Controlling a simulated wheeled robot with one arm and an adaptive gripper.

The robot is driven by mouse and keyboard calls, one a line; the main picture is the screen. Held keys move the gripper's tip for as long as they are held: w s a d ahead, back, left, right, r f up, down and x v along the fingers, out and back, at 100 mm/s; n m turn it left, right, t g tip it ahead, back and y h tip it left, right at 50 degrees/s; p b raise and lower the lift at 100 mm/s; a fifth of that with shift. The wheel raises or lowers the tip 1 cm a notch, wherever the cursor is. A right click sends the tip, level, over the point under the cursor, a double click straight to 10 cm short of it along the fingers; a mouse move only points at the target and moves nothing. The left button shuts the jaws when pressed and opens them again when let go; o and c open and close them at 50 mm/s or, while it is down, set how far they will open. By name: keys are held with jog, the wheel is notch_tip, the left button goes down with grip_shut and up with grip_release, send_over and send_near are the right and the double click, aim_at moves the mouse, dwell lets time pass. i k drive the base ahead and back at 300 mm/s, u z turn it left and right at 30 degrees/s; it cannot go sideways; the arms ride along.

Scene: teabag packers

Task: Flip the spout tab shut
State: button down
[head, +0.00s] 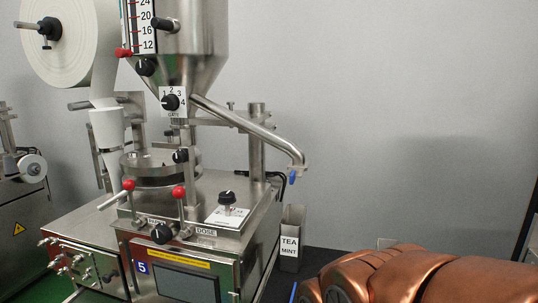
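The spout (250,128) is a steel tube that slopes down to the right from the hopper (190,40) and bends downward at its end. A small blue tab (292,177) hangs below the spout's mouth. At this size I cannot tell how much of the opening it covers. My copper-coloured arm fills the lower right corner, apart from the spout. My gripper is not visible in the head view, so its fingers and whatever they hold are hidden.
An open-topped metal bin labelled TEA MINT (290,240) stands below the spout. The packer (185,215) with red-knobbed levers, dials and a dark screen fills the left and centre. A white paper roll (70,45) hangs upper left. Space right of the spout is open before the wall.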

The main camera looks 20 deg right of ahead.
aim_at(293, 173)
jog(key=u, duration=1.85)
jog(key=k, duration=0.55)
jog(key=z, duration=0.1)
